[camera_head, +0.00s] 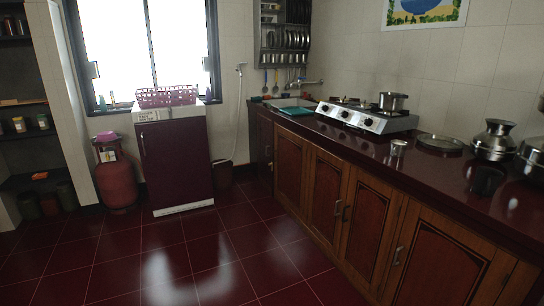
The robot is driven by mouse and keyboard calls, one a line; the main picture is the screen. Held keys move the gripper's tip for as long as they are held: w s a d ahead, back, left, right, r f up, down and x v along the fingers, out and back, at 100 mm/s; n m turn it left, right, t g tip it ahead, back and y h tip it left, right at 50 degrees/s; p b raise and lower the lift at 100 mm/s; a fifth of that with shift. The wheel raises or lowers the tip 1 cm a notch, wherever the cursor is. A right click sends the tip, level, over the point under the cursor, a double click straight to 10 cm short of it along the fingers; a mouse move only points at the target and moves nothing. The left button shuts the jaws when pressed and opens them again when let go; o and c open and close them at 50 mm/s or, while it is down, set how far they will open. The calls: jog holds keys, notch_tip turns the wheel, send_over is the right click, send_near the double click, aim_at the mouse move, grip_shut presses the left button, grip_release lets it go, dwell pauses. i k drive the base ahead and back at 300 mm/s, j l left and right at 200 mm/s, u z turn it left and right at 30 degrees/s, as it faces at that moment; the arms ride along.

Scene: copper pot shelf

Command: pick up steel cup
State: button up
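A small steel cup (398,147) stands upright near the front edge of the dark red counter (350,138), just in front of the stove. It is shiny and silver. My gripper does not show in the head view, so I cannot see whether it is open or shut.
The gas stove (368,117) bears a steel pot (393,101). A round steel plate (439,143) and a steel pot (496,141) stand right of the cup. Wooden cabinets (372,220) front the counter. A red gas cylinder (117,180) stands at left. The tiled floor (185,262) is clear.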

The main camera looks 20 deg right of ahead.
aim_at(398, 148)
jog(key=i+z, duration=0.15)
jog(key=i, duration=0.45)
jog(key=i+j+z, duration=0.2)
jog(key=i, duration=0.35)
jog(key=i+j+z, duration=0.15)
jog(key=i, duration=0.45)
